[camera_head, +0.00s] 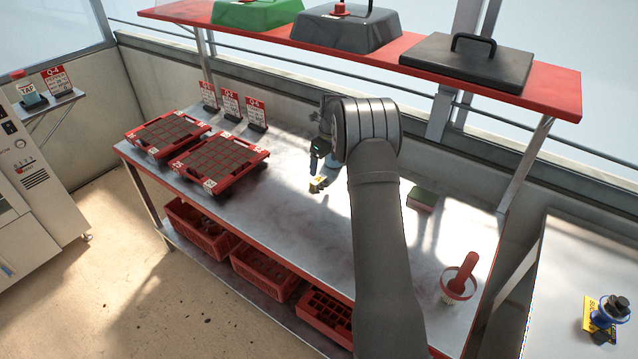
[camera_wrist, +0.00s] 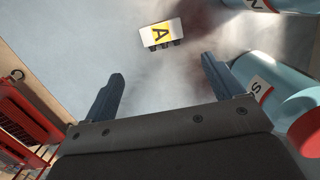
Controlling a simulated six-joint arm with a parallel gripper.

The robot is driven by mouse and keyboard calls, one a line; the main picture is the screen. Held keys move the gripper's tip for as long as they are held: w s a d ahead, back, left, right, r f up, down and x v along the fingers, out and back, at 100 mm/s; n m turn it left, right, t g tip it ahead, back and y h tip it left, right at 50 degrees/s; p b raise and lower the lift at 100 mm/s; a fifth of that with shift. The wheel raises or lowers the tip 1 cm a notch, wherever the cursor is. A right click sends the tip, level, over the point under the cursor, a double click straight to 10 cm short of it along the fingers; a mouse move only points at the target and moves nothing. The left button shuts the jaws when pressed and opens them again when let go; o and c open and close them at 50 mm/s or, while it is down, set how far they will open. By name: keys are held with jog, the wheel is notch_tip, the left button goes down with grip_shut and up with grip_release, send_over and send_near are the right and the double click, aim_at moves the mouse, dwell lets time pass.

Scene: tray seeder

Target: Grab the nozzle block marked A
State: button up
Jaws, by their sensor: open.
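The nozzle block marked A (camera_wrist: 160,35) lies on the metal table, a small pale block with a yellow label and dark nozzles along one edge.
Light-blue bottles, one with a red cap (camera_wrist: 307,125), stand close to the right finger. Red seed trays (camera_head: 218,163) sit at the left of the table. A sponge (camera_head: 422,199) and a red-handled brush (camera_head: 461,276) lie right. A red shelf (camera_head: 555,82) hangs above.

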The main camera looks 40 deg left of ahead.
aim_at(320, 180)
jog(key=f, duration=0.4)
jog(key=shift+a, duration=0.3)
jog(key=shift+w+a+f, duration=0.15)
jog(key=shift+a+f, duration=0.1)
jog(key=shift+f, duration=0.6)
jog(key=shift+w+a+f, duration=0.15)
jog(key=shift+a+f, duration=0.15)
jog(key=shift+f, duration=0.6)
jog(key=shift+w+a+f, duration=0.15)
jog(key=shift+a+f, duration=0.1)
jog(key=shift+f, duration=0.6)
jog(key=shift+c, duration=0.3)
jog(key=c, duration=1.1)
